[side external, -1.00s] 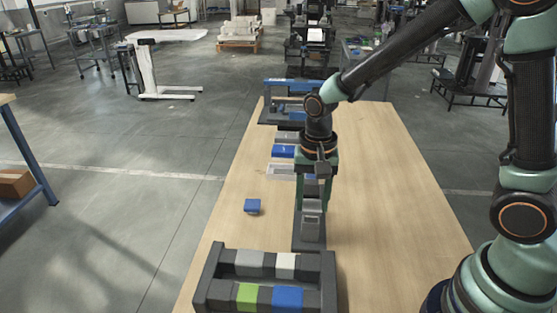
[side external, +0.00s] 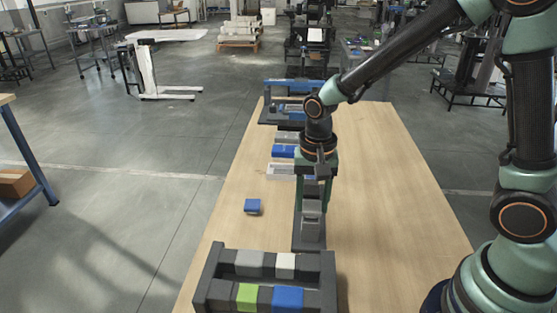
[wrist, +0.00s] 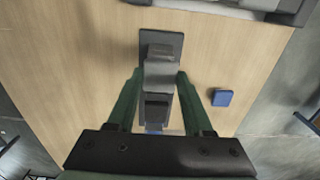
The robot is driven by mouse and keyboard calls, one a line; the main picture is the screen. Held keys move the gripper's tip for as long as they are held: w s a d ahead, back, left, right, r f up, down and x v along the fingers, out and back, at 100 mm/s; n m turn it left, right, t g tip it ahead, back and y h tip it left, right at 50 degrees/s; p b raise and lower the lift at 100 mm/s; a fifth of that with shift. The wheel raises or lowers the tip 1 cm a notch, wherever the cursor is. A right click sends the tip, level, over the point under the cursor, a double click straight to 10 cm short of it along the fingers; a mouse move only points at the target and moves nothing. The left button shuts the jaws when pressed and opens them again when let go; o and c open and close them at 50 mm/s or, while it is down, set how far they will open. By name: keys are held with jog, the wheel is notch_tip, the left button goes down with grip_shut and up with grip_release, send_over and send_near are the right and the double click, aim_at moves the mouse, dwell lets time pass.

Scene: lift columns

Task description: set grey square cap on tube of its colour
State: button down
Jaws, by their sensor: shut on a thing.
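My gripper (side external: 313,199) is over the dark base strip (side external: 300,243) on the table, its two green fingers pointing down. In the wrist view, my gripper (wrist: 160,76) has a finger on each side of a light grey square cap (wrist: 158,78) and is shut on it. In the side view, a grey square tube (side external: 311,228) stands upright on the strip just under the gripper. The cap appears in line with this tube, but I cannot tell whether they touch. Other columns on the strip are partly hidden behind the fingers.
A blue cap (side external: 252,206) lies alone left of the strip. A dark rack (side external: 212,282) with grey, white, green and blue blocks stands at the near end. A blue and grey rack (side external: 266,112) stands at the far end. The table's right side is clear.

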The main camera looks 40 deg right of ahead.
jog(key=shift+f, duration=0.55)
dwell(1.1)
grip_release()
jog(key=shift+r, duration=3.8)
